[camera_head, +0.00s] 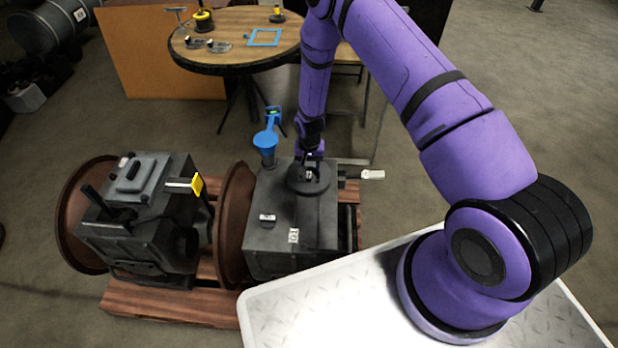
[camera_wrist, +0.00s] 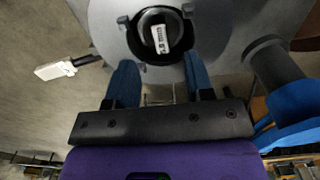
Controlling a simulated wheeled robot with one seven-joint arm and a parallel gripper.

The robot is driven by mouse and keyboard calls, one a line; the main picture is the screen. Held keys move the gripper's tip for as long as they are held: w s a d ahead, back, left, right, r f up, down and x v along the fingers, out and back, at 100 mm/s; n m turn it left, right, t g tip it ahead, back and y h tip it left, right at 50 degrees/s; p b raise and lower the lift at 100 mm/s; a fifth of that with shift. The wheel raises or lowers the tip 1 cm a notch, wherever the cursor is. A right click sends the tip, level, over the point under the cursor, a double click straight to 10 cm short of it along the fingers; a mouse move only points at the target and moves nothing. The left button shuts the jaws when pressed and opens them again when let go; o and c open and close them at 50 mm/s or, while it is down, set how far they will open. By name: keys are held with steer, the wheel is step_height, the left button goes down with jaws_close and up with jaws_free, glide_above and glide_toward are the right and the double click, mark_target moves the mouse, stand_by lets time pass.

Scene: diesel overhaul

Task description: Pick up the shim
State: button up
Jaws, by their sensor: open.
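A small dark disc with a pale, marked patch, which looks like the shim (camera_wrist: 160,37), sits inside a round dark ring in the wrist view. In the head view only a small bright spot of it (camera_head: 309,174) shows, within the dark round flange (camera_head: 299,187) on top of the right engine block (camera_head: 268,240). My gripper (camera_wrist: 160,78) is open, its two fingers apart and empty, close to the near side of the ring. In the head view my gripper (camera_head: 311,158) hangs over the flange. I cannot tell its exact height above the disc.
A blue funnel (camera_head: 265,139) stands on the block just left of my gripper. A pale tag-like piece (camera_head: 372,174) sticks out at the right. A second engine block (camera_head: 140,210) with a yellow-ended part stands left. A round table (camera_head: 232,25) with tools is behind.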

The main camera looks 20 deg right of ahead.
mark_target(309, 174)
steer(key=shift+f, duration=2.85)
steer(key=shift+c, duration=0.2)
jaws_close()
